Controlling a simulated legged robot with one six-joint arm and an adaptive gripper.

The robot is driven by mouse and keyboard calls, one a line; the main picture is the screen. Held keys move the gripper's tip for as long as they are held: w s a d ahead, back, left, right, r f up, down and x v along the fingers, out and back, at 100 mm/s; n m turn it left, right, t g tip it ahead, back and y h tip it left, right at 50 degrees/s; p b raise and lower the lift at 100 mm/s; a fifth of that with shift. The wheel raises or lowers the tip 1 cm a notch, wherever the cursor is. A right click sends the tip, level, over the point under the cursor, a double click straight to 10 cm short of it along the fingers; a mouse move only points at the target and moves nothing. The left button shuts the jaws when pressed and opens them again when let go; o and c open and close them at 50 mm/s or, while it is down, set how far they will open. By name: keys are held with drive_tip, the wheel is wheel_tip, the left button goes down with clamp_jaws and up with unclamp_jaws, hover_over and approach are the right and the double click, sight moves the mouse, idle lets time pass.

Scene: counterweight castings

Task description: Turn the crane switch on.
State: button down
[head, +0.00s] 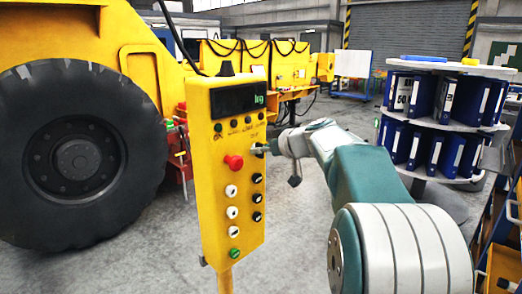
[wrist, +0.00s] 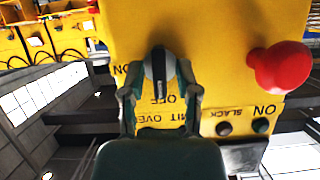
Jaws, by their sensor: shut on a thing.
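The yellow control box (head: 222,200) stands on a post in the middle of the head view. My gripper (head: 267,149) reaches it from the right, beside the red mushroom button (head: 234,162). In the wrist view my gripper (wrist: 160,88) has its fingers on either side of the crane switch (wrist: 159,62), a grey and black rotary knob, and is shut on it. The label beside the knob reads ON at its left and OFF below it, upside down in this view. In the head view the knob is mostly hidden by my gripper.
The red button (wrist: 279,67) is close to the right of the knob in the wrist view. White buttons (head: 232,212) and black knobs (head: 257,198) sit lower on the box. A large tyre (head: 80,150) is at left; a round rack of blue binders (head: 432,125) is at right.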

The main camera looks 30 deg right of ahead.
drive_tip(key=m+y, duration=0.2)
drive_tip(key=m, duration=0.1)
drive_tip(key=shift+d+f, duration=0.2)
drive_tip(key=shift+d+f+m+t+y, duration=0.1)
drive_tip(key=shift+m+y, duration=0.75)
drive_tip(key=shift+m, duration=0.8)
drive_tip(key=shift+f+m+t+y, duration=0.1)
drive_tip(key=shift+m+y, duration=0.8)
drive_tip(key=shift+m, duration=0.8)
drive_tip(key=shift+d+f+m+t+y, duration=0.1)
drive_tip(key=shift+m+y, duration=0.75)
drive_tip(key=shift+m, duration=0.8)
drive_tip(key=c, duration=0.7)
unclamp_jaws()
drive_tip(key=shift+w, duration=0.15)
drive_tip(key=shift+r, duration=0.1)
